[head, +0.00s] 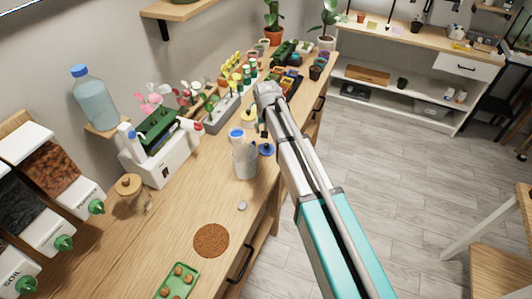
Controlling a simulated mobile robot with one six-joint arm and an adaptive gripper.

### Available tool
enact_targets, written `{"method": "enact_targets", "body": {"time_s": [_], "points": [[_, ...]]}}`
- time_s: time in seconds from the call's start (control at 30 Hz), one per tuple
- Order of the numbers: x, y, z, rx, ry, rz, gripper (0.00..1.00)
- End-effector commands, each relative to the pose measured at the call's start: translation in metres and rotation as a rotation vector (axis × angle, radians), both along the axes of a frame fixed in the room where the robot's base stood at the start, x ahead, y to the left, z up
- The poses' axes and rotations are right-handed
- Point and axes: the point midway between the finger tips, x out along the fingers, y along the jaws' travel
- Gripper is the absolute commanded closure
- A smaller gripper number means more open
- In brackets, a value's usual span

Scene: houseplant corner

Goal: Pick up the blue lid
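A round blue lid (267,151) lies on the wooden bench near its front edge, just right of a whitish-grey container (244,161). My arm reaches in from the lower right, and my gripper (264,134) points down just above the blue lid. The fingers are small and dark here, so I cannot tell whether they are open or shut, or whether they touch the lid. Another blue round top (237,134) shows on a white pot just behind the container. A clear bottle (94,103) with a blue cap stands on a small wall shelf.
Planters and small pots crowd the far end. Soil dispensers stand at left. Floor (390,150) to the right is open.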

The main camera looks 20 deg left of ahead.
Motion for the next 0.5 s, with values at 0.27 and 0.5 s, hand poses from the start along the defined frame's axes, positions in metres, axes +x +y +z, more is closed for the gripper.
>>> {"method": "enact_targets", "body": {"time_s": [0.27, 0.5], "points": [[0.004, 0.001, -0.025, 0.000, 0.000, 0.000, 0.27], [0.006, 0.001, -0.040, 0.000, 0.000, -0.001, 0.27]]}}
